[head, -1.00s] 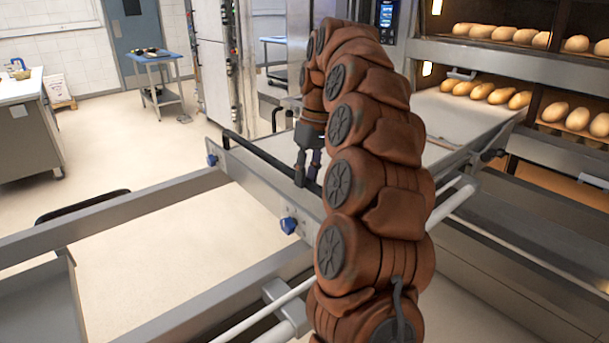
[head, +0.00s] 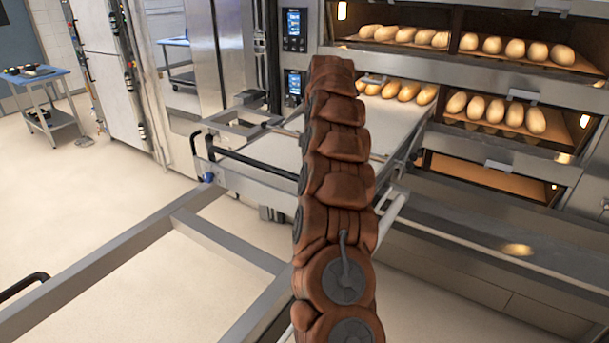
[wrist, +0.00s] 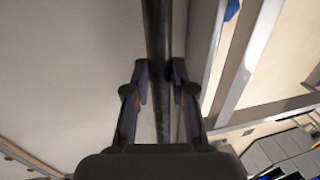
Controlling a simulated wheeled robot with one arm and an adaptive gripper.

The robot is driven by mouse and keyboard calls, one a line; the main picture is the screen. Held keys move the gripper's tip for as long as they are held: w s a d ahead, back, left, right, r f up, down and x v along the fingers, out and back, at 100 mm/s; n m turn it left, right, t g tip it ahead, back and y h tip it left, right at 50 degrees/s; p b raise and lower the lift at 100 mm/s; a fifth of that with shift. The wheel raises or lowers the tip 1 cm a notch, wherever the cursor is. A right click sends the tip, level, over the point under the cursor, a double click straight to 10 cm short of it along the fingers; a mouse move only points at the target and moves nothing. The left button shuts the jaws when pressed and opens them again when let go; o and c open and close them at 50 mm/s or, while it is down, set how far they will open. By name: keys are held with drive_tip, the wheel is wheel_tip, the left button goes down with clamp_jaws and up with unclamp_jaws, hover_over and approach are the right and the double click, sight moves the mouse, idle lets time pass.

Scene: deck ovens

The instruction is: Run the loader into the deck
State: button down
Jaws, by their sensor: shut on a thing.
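The loader (head: 276,150) is a pale flat bed in a metal frame, in the head view left of and behind my arm. Its far end meets the mouth of a middle oven deck (head: 480,125) with loaves inside. A black handle bar (head: 252,160) runs across its near end. In the wrist view, my gripper (wrist: 160,75) is shut on the black handle bar (wrist: 157,30), with a finger on each side of it. My arm hides the gripper in the head view, and also part of the bed.
The upper deck (head: 440,45) holds loaves too. A lower deck (head: 490,175) looks empty. Metal rails (head: 100,270) cross the near left. A small blue-topped cart (head: 40,75) stands far left. Pale floor (head: 110,190) is open between them.

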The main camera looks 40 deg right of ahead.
drive_tip(key=shift+w+d+r, duration=0.2)
drive_tip(key=shift+w+d, duration=0.2)
drive_tip(key=shift+d, duration=0.1)
drive_tip(key=c, duration=1.2)
unclamp_jaws()
drive_tip(key=shift+d, duration=0.2)
drive_tip(key=shift+o, duration=1.1)
drive_tip(key=shift+s+f, duration=0.1)
drive_tip(key=shift+f, duration=0.05)
drive_tip(key=shift+a, duration=0.1)
